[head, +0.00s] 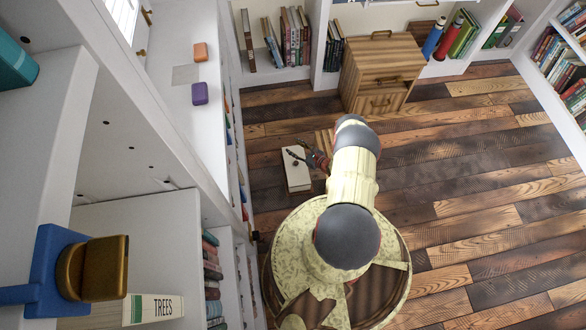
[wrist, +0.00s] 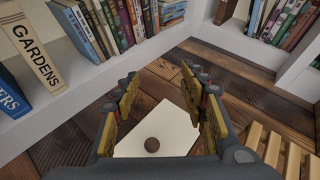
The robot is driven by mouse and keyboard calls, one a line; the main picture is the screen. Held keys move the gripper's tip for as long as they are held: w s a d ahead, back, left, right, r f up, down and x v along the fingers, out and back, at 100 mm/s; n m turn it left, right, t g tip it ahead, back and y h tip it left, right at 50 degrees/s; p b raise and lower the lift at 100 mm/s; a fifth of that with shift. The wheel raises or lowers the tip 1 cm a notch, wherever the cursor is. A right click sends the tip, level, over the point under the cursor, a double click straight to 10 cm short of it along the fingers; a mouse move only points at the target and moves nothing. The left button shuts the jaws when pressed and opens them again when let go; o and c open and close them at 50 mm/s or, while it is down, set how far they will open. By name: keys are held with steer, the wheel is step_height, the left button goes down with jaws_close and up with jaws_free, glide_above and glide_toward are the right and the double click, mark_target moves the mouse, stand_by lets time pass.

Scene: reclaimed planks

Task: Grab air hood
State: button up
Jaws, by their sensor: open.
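Nothing in view is plainly recognisable as an air hood. A pale cream, flat-topped block (head: 297,177) lies on the plank floor in the head view. My gripper (head: 308,158) is above the block. In the wrist view my gripper (wrist: 160,84) is open and empty, with its yellow-padded fingers spread on either side of the block. The fingers hide part of the block's edges. I cannot tell the exact height above it.
A wooden drawer cabinet (head: 382,70) stands beyond my arm. Slatted wood (wrist: 284,150) lies right of the block. Bookshelves (wrist: 230,35) line the walls. A white counter (head: 180,70) at left holds an orange block (head: 200,52) and a purple block (head: 200,93). Floor at right is clear.

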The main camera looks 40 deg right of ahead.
mark_target(297, 163)
steer(key=s+f+m+h, duration=0.1)
steer(key=s+f, duration=0.2)
steer(key=s+a+f+m+h, duration=0.1)
steer(key=s+f, duration=0.2)
steer(key=f, duration=0.1)
steer(key=s+a+f+m+h, duration=0.1)
steer(key=s+f+m, duration=0.1)
steer(key=s+f, duration=0.2)
steer(key=shift+g, duration=0.4)
steer(key=shift+f+h+b, duration=0.25)
steer(key=shift+h+b, duration=0.05)
steer(key=shift+b, duration=0.05)
steer(key=shift+w+f, duration=0.2)
steer(key=shift+w, duration=0.1)
steer(key=b+x, duration=0.1)
steer(key=x, duration=0.2)
steer(key=b+x, duration=0.2)
steer(key=x, duration=0.1)
steer(key=shift+w+d+r, duration=0.15)
steer(key=shift+w+d, duration=0.05)
steer(key=shift+w, duration=0.15)
jaws_close()
